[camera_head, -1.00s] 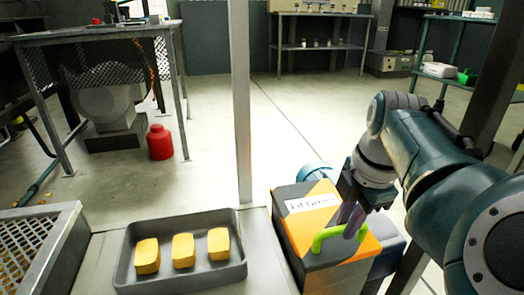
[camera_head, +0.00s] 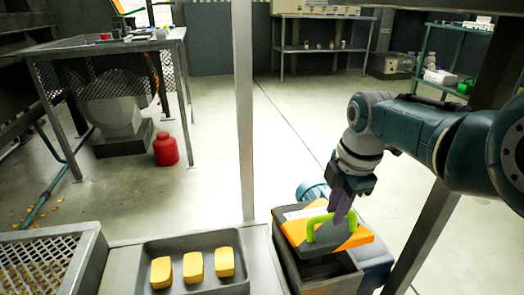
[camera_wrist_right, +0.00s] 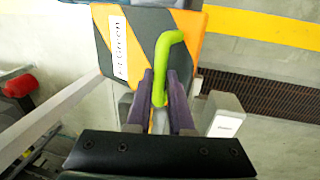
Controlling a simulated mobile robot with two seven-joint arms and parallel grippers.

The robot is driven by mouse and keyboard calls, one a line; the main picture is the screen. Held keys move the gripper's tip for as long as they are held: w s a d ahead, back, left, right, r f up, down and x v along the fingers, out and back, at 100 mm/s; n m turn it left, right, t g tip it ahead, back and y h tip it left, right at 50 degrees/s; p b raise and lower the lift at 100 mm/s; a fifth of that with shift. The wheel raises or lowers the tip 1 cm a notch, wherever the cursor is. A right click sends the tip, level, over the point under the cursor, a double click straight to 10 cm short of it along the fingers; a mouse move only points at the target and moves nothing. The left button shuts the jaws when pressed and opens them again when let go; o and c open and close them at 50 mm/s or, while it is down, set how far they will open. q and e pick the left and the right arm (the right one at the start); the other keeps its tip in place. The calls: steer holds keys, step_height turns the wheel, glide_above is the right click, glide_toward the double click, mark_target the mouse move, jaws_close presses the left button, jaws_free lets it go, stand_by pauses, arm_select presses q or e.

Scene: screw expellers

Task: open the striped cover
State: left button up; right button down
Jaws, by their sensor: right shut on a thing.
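The striped cover (camera_head: 295,228), orange and dark grey with a white label and a green handle (camera_head: 312,229), is raised and tilted above a grey box (camera_head: 320,277). The box's opening shows beneath the cover's near edge. My right gripper (camera_head: 343,212) is shut on the green handle. In the right wrist view, the purple fingers of my right gripper (camera_wrist_right: 160,95) lie on both sides of the handle (camera_wrist_right: 169,50), with the striped cover (camera_wrist_right: 140,48) beyond. Whether the cover's far edge still touches the box is unclear. My left gripper is not in view.
A grey tray (camera_head: 150,247) with three yellow blocks (camera_head: 194,265) lies left of the box. A metal post (camera_head: 244,120) rises behind the tray. A mesh-topped bin (camera_head: 90,240) is at the lower left. A red container (camera_head: 166,149) stands on the floor.

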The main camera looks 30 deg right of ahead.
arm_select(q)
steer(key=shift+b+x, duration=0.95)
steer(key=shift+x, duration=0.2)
arm_select(e)
steer(key=shift+w+d+r, duration=0.2)
steer(key=shift+w+r, duration=0.3)
steer(key=shift+w, duration=0.2)
steer(key=shift+w+d+r, duration=0.2)
steer(key=shift+w+r, duration=0.3)
steer(key=shift+w, duration=0.25)
steer(key=shift+w+d+r, duration=0.2)
steer(key=shift+w+r, duration=0.3)
steer(key=shift+w, duration=0.2)
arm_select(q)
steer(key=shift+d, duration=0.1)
